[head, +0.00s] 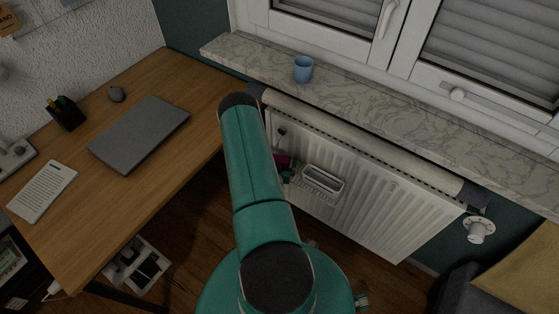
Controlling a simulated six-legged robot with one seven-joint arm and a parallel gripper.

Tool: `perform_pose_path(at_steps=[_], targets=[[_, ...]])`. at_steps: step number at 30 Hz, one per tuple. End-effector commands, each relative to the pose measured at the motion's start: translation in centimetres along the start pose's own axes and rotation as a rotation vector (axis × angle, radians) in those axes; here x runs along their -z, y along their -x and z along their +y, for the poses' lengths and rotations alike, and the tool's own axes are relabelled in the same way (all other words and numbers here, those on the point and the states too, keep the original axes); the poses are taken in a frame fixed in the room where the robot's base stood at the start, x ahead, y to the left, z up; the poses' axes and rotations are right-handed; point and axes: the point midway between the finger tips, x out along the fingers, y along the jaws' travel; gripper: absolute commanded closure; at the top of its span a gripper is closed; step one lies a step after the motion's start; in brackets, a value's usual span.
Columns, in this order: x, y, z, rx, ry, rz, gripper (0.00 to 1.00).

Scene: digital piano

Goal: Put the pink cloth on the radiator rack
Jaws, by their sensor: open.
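A white radiator rack (323,181) hangs on the front of the white radiator (375,212), right of my arm. A small dark pink patch, which looks like part of the pink cloth (281,160), shows just left of the rack beside my arm. Most of it is hidden, so I cannot tell its shape or what bears it. My gripper (287,176) is small and dark here, partly behind my teal arm, close to the pink patch and left of the rack. It is open; whether it touches the cloth is unclear.
A marble windowsill (400,110) with a blue cup (303,69) juts out above the radiator. A wooden desk (180,75) with a closed laptop (140,133) stands at left. A radiator valve (478,230) and a dark seat with a yellow cushion (525,270) are at right.

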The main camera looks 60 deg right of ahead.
Motion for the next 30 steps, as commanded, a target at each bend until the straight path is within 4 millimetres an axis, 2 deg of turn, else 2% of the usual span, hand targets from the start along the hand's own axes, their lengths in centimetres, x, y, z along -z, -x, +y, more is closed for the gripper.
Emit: perform_pose_path(at_steps=[12,16,21,30], targets=[[-0.1,8.4,-0.1,0.002,0.003,-0.005,0.00],[-0.2,10.4,-0.1,0.002,0.001,-0.005,0.00],[-0.1,11.6,0.0,0.001,0.002,-0.003,0.00],[-0.1,11.7,0.0,0.001,0.001,-0.002,0.00]])
